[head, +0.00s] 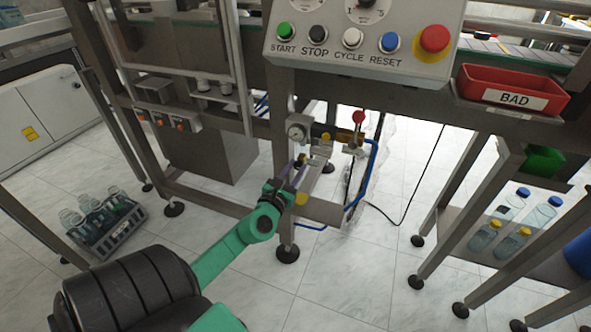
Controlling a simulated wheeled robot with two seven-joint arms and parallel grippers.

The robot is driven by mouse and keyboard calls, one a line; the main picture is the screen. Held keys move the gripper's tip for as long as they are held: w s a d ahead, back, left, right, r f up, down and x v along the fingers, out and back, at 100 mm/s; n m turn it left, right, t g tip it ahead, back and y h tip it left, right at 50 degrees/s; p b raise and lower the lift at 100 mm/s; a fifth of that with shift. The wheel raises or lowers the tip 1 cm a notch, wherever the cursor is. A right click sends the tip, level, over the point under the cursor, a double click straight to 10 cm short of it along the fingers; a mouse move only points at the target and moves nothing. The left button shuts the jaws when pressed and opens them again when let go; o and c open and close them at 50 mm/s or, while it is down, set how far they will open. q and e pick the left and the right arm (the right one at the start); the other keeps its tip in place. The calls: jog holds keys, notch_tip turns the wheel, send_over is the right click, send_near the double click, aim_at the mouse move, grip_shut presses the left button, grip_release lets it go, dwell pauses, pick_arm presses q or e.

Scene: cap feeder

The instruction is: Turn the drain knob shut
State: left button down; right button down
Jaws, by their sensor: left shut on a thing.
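My left gripper (299,163) reaches up from the lower left to the air-supply unit under the control panel. Its fingers are shut at the underside of the unit, around the small drain knob. The knob is mostly hidden by the fingers and too small for its turn position to be read. A round pressure gauge (297,131) sits just above the gripper, and a red-topped valve handle (358,117) stands to its right. My right gripper is not in view.
Blue air hose (371,170) loops right of the unit, close to the gripper. The steel machine leg (278,120) stands close behind it. The control panel (360,50) overhangs above. A bottle crate (108,235) is on the floor at left; a red BAD bin (512,92) is at right.

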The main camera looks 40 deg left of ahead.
pick_arm(q)
jog(key=shift+f+n+b, duration=0.1)
jog(key=shift+n+b, duration=0.2)
jog(key=shift+n, duration=0.1)
jog(key=n+b, duration=0.2)
jog(key=n, duration=0.1)
jog(key=shift+f, duration=0.1)
jog(key=n+b, duration=0.2)
jog(key=n, duration=0.3)
jog(key=shift+n, duration=0.4)
jog(key=shift+n+b, duration=0.3)
jog(key=shift+n, duration=0.6)
jog(key=n, duration=0.2)
jog(key=shift+n, duration=0.4)
jog(key=shift+n+y, duration=0.4)
jog(key=shift+n, duration=1.5)
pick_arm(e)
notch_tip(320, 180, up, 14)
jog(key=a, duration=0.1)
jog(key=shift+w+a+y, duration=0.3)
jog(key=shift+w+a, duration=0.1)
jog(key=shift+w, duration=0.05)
